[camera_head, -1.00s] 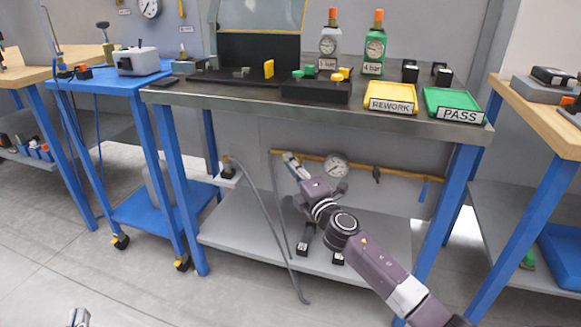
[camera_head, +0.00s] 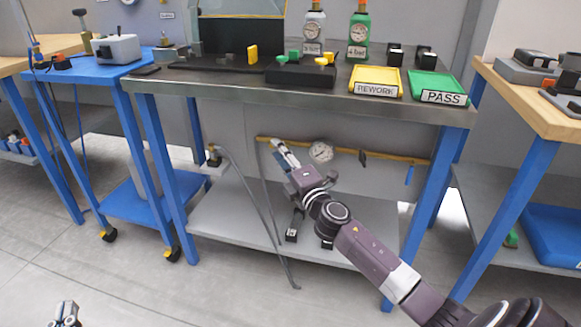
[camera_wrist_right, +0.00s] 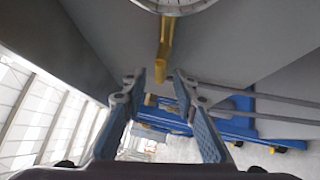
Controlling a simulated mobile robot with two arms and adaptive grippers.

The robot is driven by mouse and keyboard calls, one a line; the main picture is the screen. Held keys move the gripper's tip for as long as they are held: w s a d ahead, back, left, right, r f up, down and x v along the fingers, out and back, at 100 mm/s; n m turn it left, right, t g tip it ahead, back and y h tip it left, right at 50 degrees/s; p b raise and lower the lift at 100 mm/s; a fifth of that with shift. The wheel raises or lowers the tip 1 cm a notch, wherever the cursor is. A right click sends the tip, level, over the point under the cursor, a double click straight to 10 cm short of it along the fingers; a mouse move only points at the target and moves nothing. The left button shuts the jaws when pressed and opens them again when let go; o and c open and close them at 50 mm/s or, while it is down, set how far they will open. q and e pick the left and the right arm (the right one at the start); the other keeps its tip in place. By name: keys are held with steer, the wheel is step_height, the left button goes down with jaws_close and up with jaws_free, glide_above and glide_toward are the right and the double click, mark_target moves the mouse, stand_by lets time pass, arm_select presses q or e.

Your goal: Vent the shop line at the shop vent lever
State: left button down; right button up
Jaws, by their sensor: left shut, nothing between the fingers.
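Under the steel table, a yellow pipe (camera_head: 390,158) carries a round gauge (camera_head: 321,151), a small dark fitting (camera_head: 363,157) and a blue hanging handle (camera_head: 409,174). I cannot tell which part is the shop vent lever. My right gripper (camera_head: 280,148) is at the pipe's left end, left of the gauge. In the right wrist view its fingers (camera_wrist_right: 160,85) are open, with nothing seen gripped. A yellow bar (camera_wrist_right: 165,48) lies ahead of the fingertips, below part of a gauge (camera_wrist_right: 175,4). My left gripper (camera_head: 69,305) is shut and empty, low over the floor.
The steel table (camera_head: 225,92) holds a yellow REWORK tray (camera_head: 375,76), a green PASS tray (camera_head: 437,82) and two gauge bottles. A grey lower shelf (camera_head: 235,230) and a hanging grey hose (camera_head: 250,195) are near my right arm. Blue table legs flank this space.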

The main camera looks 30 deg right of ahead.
steer(key=s+a+f, duration=0.1)
steer(key=s, duration=0.9)
steer(key=shift+s+f, duration=0.15)
steer(key=shift+f, duration=0.1)
steer(key=shift+a, duration=0.1)
